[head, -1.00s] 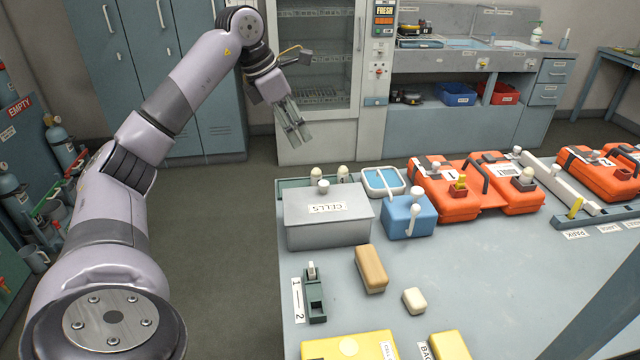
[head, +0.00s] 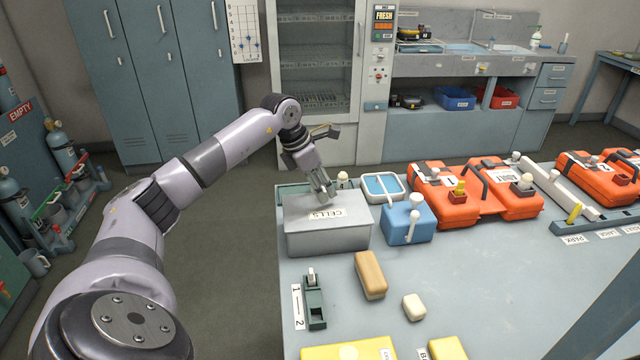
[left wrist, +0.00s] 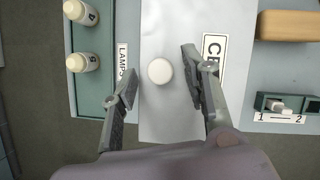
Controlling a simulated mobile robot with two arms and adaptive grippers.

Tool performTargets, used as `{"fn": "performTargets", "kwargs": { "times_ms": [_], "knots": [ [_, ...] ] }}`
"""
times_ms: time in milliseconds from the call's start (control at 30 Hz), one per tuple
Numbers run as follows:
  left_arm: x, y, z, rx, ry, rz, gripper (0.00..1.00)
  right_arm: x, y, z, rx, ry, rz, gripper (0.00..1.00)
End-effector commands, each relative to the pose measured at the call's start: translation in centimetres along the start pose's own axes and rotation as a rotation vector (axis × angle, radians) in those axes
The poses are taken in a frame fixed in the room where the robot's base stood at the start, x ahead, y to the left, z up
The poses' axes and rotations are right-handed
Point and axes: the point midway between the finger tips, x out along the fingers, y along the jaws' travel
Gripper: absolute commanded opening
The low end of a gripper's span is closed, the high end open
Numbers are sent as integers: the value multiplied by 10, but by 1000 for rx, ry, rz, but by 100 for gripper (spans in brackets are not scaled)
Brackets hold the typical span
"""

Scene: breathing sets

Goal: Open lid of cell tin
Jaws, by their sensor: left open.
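The cell tin (head: 328,235) is a grey box with a closed lid and a label reading CELLS, at the left end of the table. Its lid also shows in the left wrist view (left wrist: 165,120), with a round pale knob (left wrist: 160,71) on it. My left gripper (head: 328,197) is above the back part of the lid and hides the knob in the head view. In the left wrist view my left gripper (left wrist: 158,72) is open, one finger on each side of the knob, with gaps to both. My right gripper is not in view.
A green rack labelled LAMPS (left wrist: 95,85) with white-topped pieces stands beside the tin. A blue box (head: 408,222) is close on its right. A tan block (head: 370,274) and a small green holder (head: 315,300) lie in front. Orange cases (head: 445,195) stand farther right.

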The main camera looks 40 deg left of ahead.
Motion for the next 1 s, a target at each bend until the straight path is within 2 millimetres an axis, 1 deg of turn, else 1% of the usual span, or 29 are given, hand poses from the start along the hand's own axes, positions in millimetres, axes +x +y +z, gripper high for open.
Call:
{"fn": "performTargets", "kwargs": {
  "times_ms": [200,233,833,867,1000],
  "knots": [
    [1,0,0,0,0,0,43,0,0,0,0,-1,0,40],
    [1,0,0,0,0,0,41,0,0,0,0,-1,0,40],
    [0,0,0,0,0,0,1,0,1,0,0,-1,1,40],
    [0,0,0,0,0,0,0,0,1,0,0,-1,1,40],
    [0,0,0,0,0,0,0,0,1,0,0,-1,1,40]
  ]
}}
